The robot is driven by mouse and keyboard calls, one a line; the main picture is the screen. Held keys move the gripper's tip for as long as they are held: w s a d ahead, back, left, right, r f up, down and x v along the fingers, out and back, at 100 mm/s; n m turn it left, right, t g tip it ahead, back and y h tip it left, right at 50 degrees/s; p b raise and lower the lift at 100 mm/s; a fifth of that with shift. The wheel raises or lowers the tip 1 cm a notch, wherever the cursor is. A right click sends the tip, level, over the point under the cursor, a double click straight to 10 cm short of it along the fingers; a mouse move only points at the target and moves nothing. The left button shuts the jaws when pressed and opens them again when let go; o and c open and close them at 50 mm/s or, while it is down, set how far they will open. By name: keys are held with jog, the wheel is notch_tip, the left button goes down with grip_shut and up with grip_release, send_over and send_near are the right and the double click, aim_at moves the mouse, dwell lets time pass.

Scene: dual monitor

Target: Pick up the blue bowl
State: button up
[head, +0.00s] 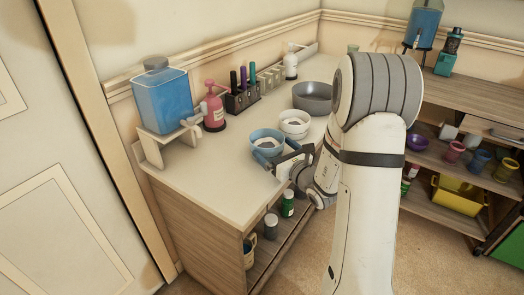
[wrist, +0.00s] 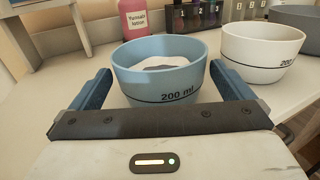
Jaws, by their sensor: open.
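The blue bowl (head: 266,137) stands upright on the white counter top. In the wrist view the blue bowl (wrist: 160,76) has a dark line and "200 ml" on its front, and a white and dark shape shows inside it. My gripper (head: 275,161) is at the near side of the bowl. In the wrist view my gripper (wrist: 160,88) is open, with one blue finger left of the bowl and one right of it. The fingers appear apart from its wall. The lower part of the bowl is partly hidden behind my gripper.
A white bowl (wrist: 262,49) stands close on the right. A grey bowl (head: 313,97) is farther back. A pink pump bottle (head: 214,107), a dark marker rack (head: 242,96) and a blue dispenser (head: 163,98) stand behind and left. The counter's (head: 211,176) front left is clear.

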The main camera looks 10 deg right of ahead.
aim_at(270, 145)
jog(key=x, duration=0.3)
jog(key=shift+w+a, duration=0.1)
jog(key=shift+c, duration=0.2)
jog(key=shift+r, duration=0.1)
jog(key=c, duration=0.8)
